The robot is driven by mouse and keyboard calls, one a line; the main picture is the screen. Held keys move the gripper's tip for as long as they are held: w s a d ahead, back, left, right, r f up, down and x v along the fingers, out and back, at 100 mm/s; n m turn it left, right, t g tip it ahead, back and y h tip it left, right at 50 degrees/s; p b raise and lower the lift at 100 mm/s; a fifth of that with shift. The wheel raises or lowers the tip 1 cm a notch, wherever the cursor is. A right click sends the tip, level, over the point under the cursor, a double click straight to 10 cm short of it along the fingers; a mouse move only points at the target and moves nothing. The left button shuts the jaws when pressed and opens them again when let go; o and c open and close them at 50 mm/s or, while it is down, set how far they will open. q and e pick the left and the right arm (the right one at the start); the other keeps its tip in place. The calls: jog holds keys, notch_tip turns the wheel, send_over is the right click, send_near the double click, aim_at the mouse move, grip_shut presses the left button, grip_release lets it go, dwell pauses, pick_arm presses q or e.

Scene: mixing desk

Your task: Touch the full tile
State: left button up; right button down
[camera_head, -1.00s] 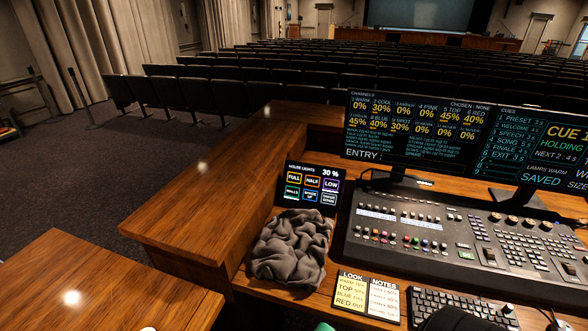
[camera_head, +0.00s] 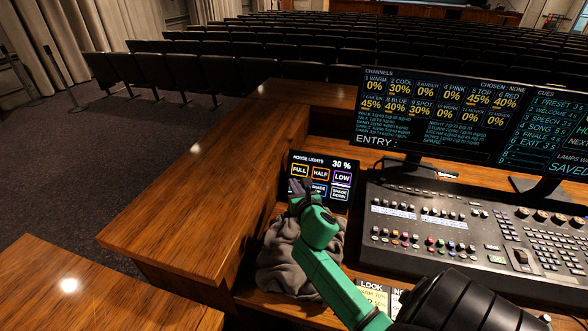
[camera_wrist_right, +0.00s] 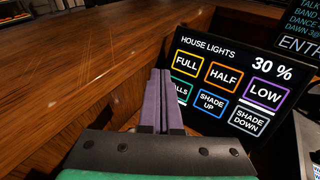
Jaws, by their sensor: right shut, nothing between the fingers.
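The FULL tile (camera_head: 300,171) is a yellow-outlined button at the upper left of the house lights touch panel (camera_head: 327,160). It also shows in the right wrist view (camera_wrist_right: 187,63). The panel reads 30 %, and the LOW tile (camera_head: 342,177) has a white bar under it. My right gripper (camera_head: 297,188) is in front of the panel's lower left, just below the FULL tile. In the right wrist view its purple fingers (camera_wrist_right: 160,75) are shut with nothing between them, pointing just left of the FULL tile and partly covering the WALLS tile. I cannot tell contact. My left gripper is out of view.
A crumpled grey cloth (camera_head: 285,262) lies below the panel, under my right arm. The lighting console (camera_head: 450,225) and a wide monitor (camera_head: 450,120) stand to the right. A look card (camera_head: 373,291) is partly hidden by my arm. The wooden desktop (camera_head: 200,160) at left is clear.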

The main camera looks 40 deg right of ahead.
aim_at(295, 168)
jog(key=w+d+f+n+b, duration=0.1)
jog(key=w+d, duration=0.1)
jog(key=w+d+f+n+b, duration=0.1)
jog(key=d+b, duration=0.1)
jog(key=w+d+f+n+t+b, duration=0.1)
jog(key=w+d, duration=0.1)
jog(key=shift+w+f+b, duration=0.1)
jog(key=shift+w+b, duration=0.2)
jog(key=shift+b, duration=0.1)
jog(key=shift+w+d, duration=0.25)
jog(key=shift+d, duration=0.2)
pick_arm(q)
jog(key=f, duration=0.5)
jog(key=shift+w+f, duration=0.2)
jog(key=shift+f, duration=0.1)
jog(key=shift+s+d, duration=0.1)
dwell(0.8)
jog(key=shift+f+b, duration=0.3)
jog(key=shift+b, duration=0.1)
pick_arm(e)
jog(key=shift+w+d+f, duration=0.15)
jog(key=shift+d+f, duration=0.1)
